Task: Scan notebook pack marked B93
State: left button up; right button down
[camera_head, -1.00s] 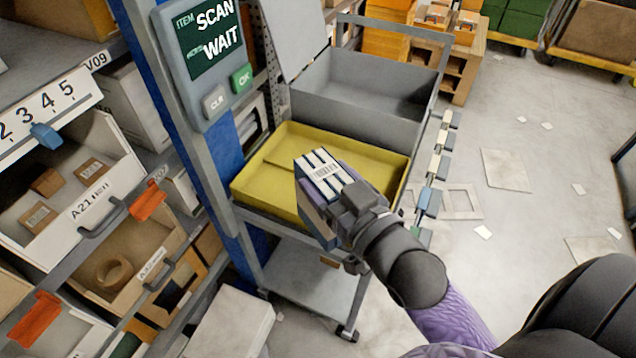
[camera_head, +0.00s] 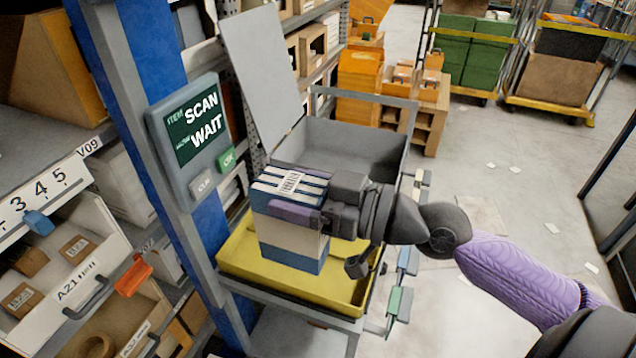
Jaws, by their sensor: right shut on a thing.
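My right gripper (camera_head: 335,208) is shut on the notebook pack (camera_head: 288,236), a blue-and-white striped block with a purple patch and a white barcode label on its top. The pack is held upright over the yellow tray (camera_head: 345,296) of the cart; I cannot tell whether it touches the tray floor. I cannot read a B93 mark on it. The scanner panel (camera_head: 190,140) on the blue post, left of the pack, shows "ITEM SCAN" and "WAIT", with a green OK key and a grey CLR key. My left gripper is not in view.
A grey open bin (camera_head: 345,145) with a raised lid stands behind the yellow tray. Shelf bins, one marked A21 (camera_head: 75,287), line the left. Coloured tags hang at the cart's right side. Green crates (camera_head: 465,55) stand at the back. The floor on the right is mostly clear.

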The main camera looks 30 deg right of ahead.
aim_at(258, 176)
jog(key=p+x, duration=0.1)
jog(key=x, duration=0.1)
jog(key=p+x, duration=0.1)
jog(key=x, duration=0.1)
jog(key=r+p+x, duration=0.1)
jog(key=p+x, duration=0.1)
jog(key=shift+d, duration=0.1)
jog(key=shift+w+a, duration=0.4)
jog(key=shift+w, duration=0.05)
jog(key=shift+w+a+f, duration=0.1)
jog(key=shift+f, duration=0.05)
dwell(0.4)
dwell(0.4)
